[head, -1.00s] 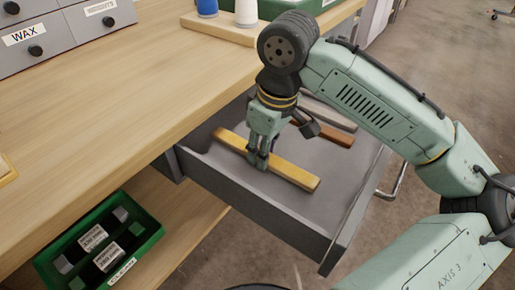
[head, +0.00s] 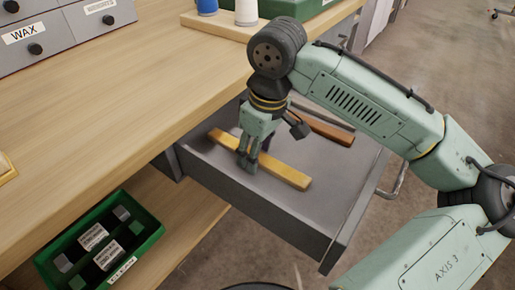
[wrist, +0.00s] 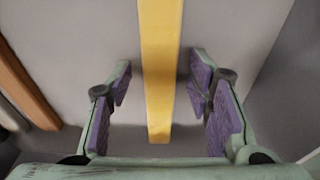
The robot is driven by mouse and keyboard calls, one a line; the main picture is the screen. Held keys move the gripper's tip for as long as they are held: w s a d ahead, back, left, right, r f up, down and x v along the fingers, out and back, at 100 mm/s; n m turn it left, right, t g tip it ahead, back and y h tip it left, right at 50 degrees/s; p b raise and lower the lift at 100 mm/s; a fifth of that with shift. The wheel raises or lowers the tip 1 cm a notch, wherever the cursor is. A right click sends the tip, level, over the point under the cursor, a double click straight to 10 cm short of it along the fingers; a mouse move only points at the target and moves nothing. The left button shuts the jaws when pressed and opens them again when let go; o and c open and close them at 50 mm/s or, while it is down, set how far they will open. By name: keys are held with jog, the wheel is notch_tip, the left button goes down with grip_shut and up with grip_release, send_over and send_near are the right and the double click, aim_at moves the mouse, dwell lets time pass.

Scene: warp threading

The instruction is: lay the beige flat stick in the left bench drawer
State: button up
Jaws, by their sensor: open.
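The beige flat stick, yellowish in these views (head: 287,174), is inside the open grey bench drawer (head: 262,205). It appears to lie flat on the drawer floor, slanting from back left to front right. My gripper (head: 246,166) is low over the stick, left of its middle. In the wrist view my gripper (wrist: 163,105) is open, with purple pads standing apart on both sides of the stick (wrist: 160,60). A gap shows on each side. The fingers hide part of the stick in the head view.
A brown stick (head: 327,131) lies farther back in the drawer, with a greyish one partly hidden behind it. The wooden bench top (head: 110,110) overhangs the drawer's left side. A green bin (head: 100,250) stands on the lower shelf. The drawer floor right of the stick is clear.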

aim_at(264, 159)
jog(key=shift+r, duration=0.1)
notch_tip(264, 159, up, 12)
jog(key=s+d+p, duration=0.1)
jog(key=shift+d, duration=0.25)
dwell(0.6)
